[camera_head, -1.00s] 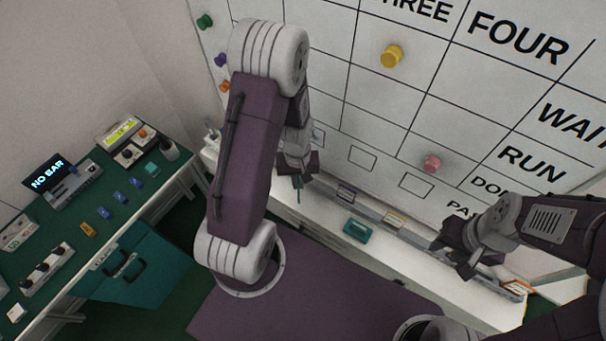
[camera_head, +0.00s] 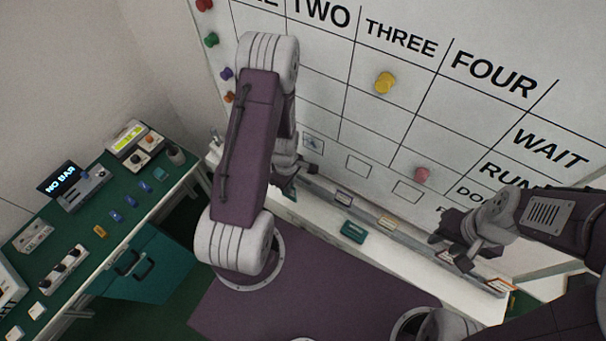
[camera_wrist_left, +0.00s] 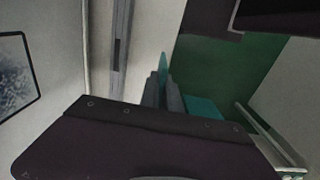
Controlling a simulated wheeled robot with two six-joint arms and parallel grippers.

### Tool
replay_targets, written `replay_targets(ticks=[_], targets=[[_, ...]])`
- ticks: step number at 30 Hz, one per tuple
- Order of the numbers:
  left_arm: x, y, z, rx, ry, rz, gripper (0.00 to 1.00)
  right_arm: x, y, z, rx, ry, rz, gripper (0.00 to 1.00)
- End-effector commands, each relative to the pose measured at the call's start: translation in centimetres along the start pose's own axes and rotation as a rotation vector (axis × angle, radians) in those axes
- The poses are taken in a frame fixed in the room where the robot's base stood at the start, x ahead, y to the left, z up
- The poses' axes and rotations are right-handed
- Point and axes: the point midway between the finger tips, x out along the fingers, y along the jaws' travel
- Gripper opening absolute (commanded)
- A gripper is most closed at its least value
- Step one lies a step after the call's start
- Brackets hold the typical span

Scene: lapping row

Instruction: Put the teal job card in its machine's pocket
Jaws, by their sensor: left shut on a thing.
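My left gripper (camera_head: 289,184) is at the left end of the ledge below the whiteboard, partly hidden by its own arm. Just below its fingers a small bit of the teal job card (camera_head: 290,193) shows. In the left wrist view the left gripper (camera_wrist_left: 163,92) is shut on the thin teal card (camera_wrist_left: 162,65), seen nearly edge-on. A grey rail (camera_head: 366,212) with several framed slots runs along the board's foot. I cannot tell whether the card touches it. My right gripper (camera_head: 452,250) is open and empty near the rail's right part.
A teal block (camera_head: 353,231) lies on the white ledge in front of the rail. Yellow (camera_head: 384,82) and pink (camera_head: 422,175) magnets sit on the whiteboard (camera_head: 330,70). A green bench (camera_head: 135,190) with instruments and a teal cabinet (camera_head: 150,275) stand at left.

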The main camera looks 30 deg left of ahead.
Motion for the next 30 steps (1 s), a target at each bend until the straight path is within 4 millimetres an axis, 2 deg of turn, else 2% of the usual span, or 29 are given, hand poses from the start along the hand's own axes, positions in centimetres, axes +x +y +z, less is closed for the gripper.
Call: replay_targets(ticks=[1, 4, 6, 10, 17, 24, 30], targets=[[-0.5, 1.8, 0.0, 0.004, 0.002, 0.003, 0.00, -0.9, 0.0, -0.1, 0.000, 0.000, 0.000, 0.36], [0.1, 4.9, 0.0, 0.003, 0.002, 0.004, 0.00, 0.0, 0.0, 0.0, 0.000, 0.000, 0.000, 0.36], [0.1, 6.4, 0.0, 0.002, 0.001, 0.002, 0.00, 0.2, 0.0, 0.0, 0.000, 0.000, 0.000, 0.36], [0.1, 8.2, 0.0, 0.001, 0.000, 0.000, 0.00, 0.6, 0.0, 0.1, 0.000, 0.000, 0.000, 0.36], [0.0, 8.8, 0.0, 0.001, 0.000, -0.002, 0.00, 0.7, 0.0, 0.1, 0.000, 0.000, 0.000, 0.36], [3.9, 8.7, 0.0, 0.001, 0.000, -0.003, 0.00, 3.9, 0.1, 0.4, 0.000, -0.001, 0.000, 0.36], [3.4, 8.8, 0.0, 0.001, 0.000, -0.001, 0.00, 3.4, 0.1, 0.4, 0.000, 0.000, 0.000, 0.36]])
